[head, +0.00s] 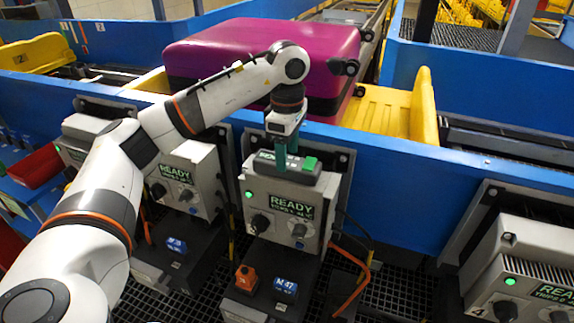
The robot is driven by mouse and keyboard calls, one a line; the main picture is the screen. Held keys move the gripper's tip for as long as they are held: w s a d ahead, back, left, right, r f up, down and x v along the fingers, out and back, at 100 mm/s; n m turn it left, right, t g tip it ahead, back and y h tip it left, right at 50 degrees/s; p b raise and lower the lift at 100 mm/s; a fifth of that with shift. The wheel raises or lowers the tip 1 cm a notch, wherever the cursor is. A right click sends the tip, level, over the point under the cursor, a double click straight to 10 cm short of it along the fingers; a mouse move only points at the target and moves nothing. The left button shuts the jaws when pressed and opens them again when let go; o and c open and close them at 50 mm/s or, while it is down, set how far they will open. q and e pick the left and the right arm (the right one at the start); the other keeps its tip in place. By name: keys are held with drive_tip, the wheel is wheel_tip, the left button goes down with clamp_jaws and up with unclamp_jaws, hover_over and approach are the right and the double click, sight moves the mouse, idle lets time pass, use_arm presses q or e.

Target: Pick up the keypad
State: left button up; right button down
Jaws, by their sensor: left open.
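The keypad (308,176) appears to be the grey handheld device with a dark display and a green button, lying on top of the middle control box (258,190). My left gripper (287,160) points straight down over the keypad's middle. Its teal fingers are open and reach down to about the keypad's top. They hide a small part of it, and I cannot tell whether they touch it. My right gripper is not in view.
Similar boxes stand left (190,165) and right (525,262). A magenta suitcase (225,50) and yellow tray (385,108) sit behind the blue conveyor wall (440,180). Below are an orange block (245,278), a blue M 47 tag (286,286) and orange cables (358,275).

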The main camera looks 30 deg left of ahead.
use_arm(q)
drive_tip(key=shift+a+f, duration=0.15)
drive_tip(key=shift+f, duration=1.4)
drive_tip(key=shift+c, duration=0.6)
drive_tip(key=shift+w, duration=0.1)
drive_tip(key=c, duration=0.9)
